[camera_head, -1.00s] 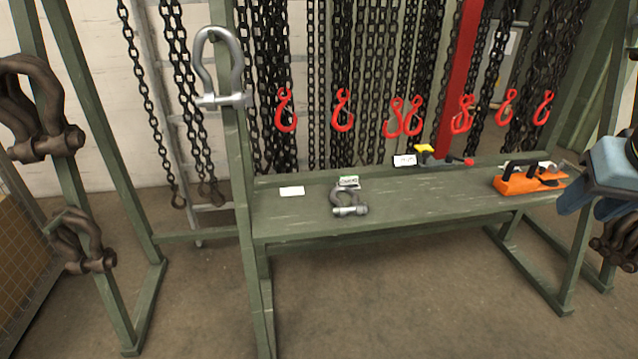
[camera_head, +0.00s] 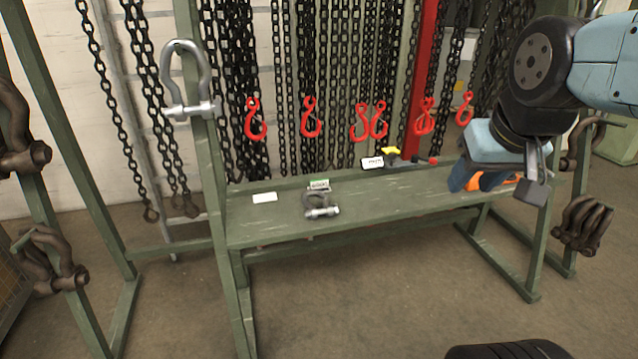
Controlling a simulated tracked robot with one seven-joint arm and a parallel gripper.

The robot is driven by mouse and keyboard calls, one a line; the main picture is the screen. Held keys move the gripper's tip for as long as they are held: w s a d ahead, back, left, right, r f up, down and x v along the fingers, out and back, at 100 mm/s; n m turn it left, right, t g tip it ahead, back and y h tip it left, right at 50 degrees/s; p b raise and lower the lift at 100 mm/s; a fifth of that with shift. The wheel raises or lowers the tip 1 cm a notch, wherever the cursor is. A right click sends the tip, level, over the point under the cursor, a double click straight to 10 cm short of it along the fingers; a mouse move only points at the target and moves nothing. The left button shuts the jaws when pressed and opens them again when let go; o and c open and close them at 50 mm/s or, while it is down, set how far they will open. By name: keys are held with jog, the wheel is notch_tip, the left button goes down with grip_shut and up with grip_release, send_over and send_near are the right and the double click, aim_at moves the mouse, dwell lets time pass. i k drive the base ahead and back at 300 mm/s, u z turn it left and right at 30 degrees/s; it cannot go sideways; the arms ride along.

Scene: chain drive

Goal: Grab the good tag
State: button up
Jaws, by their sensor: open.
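A small green-and-white tag (camera_head: 319,184) is on the green bench, right behind a grey shackle (camera_head: 320,206). Its print is too small to read, so I cannot tell if it is the good tag. A plain white tag (camera_head: 264,198) lies flat to its left. Another white tag with dark print (camera_head: 372,162) is at the bench's back edge, by a yellow-and-red tool. My gripper (camera_head: 470,186) is open, at the bench's right end, apart from all the tags. It partly hides an orange tool (camera_head: 507,181).
The green bench (camera_head: 400,195) has clear surface between the shackle and my gripper. Black chains with red hooks (camera_head: 311,117) hang behind it. A green post with a large silver shackle (camera_head: 187,80) stands at its left end. Brown shackles (camera_head: 583,224) hang at the right.

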aim_at(322, 185)
jog(key=u, duration=0.05)
jog(key=i, duration=1)
jog(key=z, duration=0.1)
